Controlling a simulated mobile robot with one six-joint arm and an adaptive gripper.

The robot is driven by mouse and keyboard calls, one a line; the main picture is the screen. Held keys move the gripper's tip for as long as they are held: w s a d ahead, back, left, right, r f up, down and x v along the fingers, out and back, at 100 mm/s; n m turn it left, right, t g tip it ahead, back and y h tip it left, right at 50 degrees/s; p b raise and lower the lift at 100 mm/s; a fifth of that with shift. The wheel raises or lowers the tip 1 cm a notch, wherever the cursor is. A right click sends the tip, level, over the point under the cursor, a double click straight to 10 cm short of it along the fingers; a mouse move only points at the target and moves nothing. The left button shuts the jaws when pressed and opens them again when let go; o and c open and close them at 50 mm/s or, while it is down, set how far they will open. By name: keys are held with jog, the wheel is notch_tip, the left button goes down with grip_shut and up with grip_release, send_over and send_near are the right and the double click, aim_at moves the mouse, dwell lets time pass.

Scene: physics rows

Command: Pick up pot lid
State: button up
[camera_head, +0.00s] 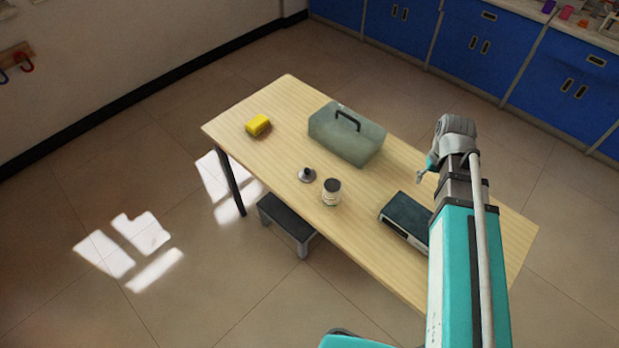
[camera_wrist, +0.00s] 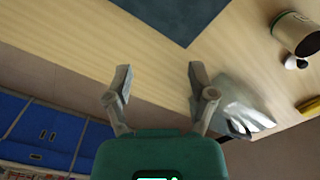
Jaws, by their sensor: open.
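The pot lid (camera_head: 306,176) looks like a small grey disc with a dark knob. It lies on the wooden table near its front-left edge, just left of a jar, in the head view. In the wrist view it is a small pale shape (camera_wrist: 297,63) beside the jar at the right. My gripper (camera_wrist: 157,75) is open, with nothing between its fingers. In the head view my gripper (camera_head: 425,169) is partly hidden by my arm and held above the right part of the table, well away from the lid.
A jar with a dark top (camera_head: 331,193) stands close to the lid's right. A grey-green toolbox (camera_head: 345,138) stands behind it, a yellow sponge (camera_head: 258,125) lies far left, and a dark box (camera_head: 405,218) lies to the right. The table (camera_head: 275,105) has bare wood between them.

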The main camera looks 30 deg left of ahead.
jog(key=w+a+f+n+b, duration=0.1)
jog(key=w+a+n, duration=0.15)
jog(key=a, duration=0.65)
jog(key=w+a+f+n+b, duration=0.1)
jog(key=a+n, duration=0.2)
jog(key=a, duration=0.7)
jog(key=n, duration=0.5)
send_over(307, 171)
jog(key=shift+w+a+f+b, duration=0.25)
jog(key=shift+f+b, duration=0.1)
jog(key=shift+f, duration=0.1)
notch_tip(307, 171, down, 9)
jog(key=b, duration=0.8)
jog(key=shift+r+b, duration=0.2)
jog(key=shift+b, duration=0.15)
jog(key=shift+f, duration=0.1)
jog(key=shift+s+d+f+b, duration=0.1)
jog(key=shift+f+b, duration=1.15)
jog(key=shift+b, duration=0.05)
jog(key=shift+s+d+f+b, duration=0.1)
jog(key=shift+f+b, duration=1.15)
jog(key=shift+b, duration=0.05)
grip_shut()
